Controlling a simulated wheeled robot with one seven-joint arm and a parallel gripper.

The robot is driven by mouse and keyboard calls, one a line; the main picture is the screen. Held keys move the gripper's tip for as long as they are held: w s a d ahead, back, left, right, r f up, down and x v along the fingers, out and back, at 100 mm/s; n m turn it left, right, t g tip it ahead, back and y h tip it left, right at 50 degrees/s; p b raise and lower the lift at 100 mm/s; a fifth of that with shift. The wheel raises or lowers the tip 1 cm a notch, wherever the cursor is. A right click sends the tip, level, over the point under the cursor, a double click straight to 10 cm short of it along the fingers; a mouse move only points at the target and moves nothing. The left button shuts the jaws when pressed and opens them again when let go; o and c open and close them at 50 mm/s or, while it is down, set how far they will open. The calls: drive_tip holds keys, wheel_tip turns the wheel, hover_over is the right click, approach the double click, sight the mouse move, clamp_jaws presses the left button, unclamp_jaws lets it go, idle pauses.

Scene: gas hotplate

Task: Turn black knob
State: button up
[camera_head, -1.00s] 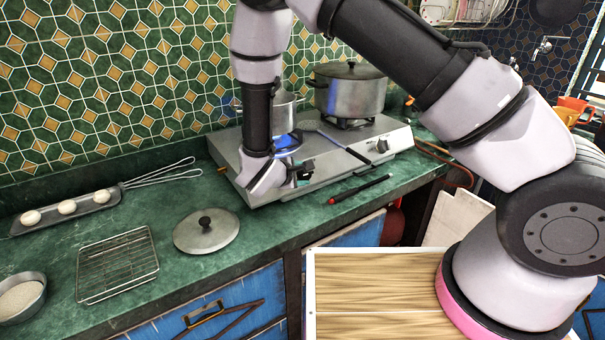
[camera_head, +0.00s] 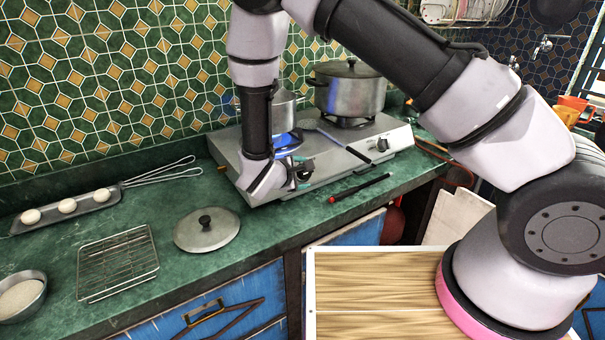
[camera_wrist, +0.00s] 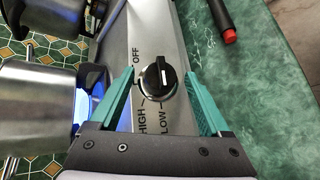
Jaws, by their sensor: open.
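The black knob (camera_wrist: 156,78) sits on the silver front panel of the gas hotplate, among the labels OFF, HIGH and LOW in the wrist view. Its raised grip runs roughly up and down in that picture. My gripper (camera_wrist: 159,77) is open, with one teal finger on each side of the knob and visible gaps between. In the head view my gripper (camera_head: 293,177) is at the left front of the hotplate (camera_head: 335,168), largely hidden by my wrist. A second black knob (camera_head: 382,145) is farther right. Blue flame (camera_head: 287,141) shows at the left burner.
A steel pot (camera_head: 283,112) stands on the left burner and a larger lidded pot (camera_head: 347,90) on the right one. A black, red-tipped rod (camera_head: 360,188) lies on the counter in front. A pot lid (camera_head: 207,230) and wire rack (camera_head: 118,263) lie left.

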drive_tip(key=v, duration=1)
drive_tip(key=shift+s+a, duration=0.2)
drive_tip(key=shift+s, duration=0.15)
drive_tip(key=shift+r, duration=0.2)
drive_tip(key=d+r+m+g, duration=0.8)
drive_tip(key=d+r+m, duration=0.4)
drive_tip(key=d+r, duration=0.75)
drive_tip(key=s+d+r+m+t+y, duration=0.4)
drive_tip(key=s+d+r+m+y, duration=0.3)
drive_tip(key=r, duration=0.7)
drive_tip(key=s+d+m, duration=0.2)
drive_tip(key=s+d, duration=0.1)
drive_tip(key=d, duration=0.1)
drive_tip(key=shift+s+m+y, duration=0.3)
drive_tip(key=shift+s, duration=0.05)
drive_tip(key=shift+w+a, duration=0.1)
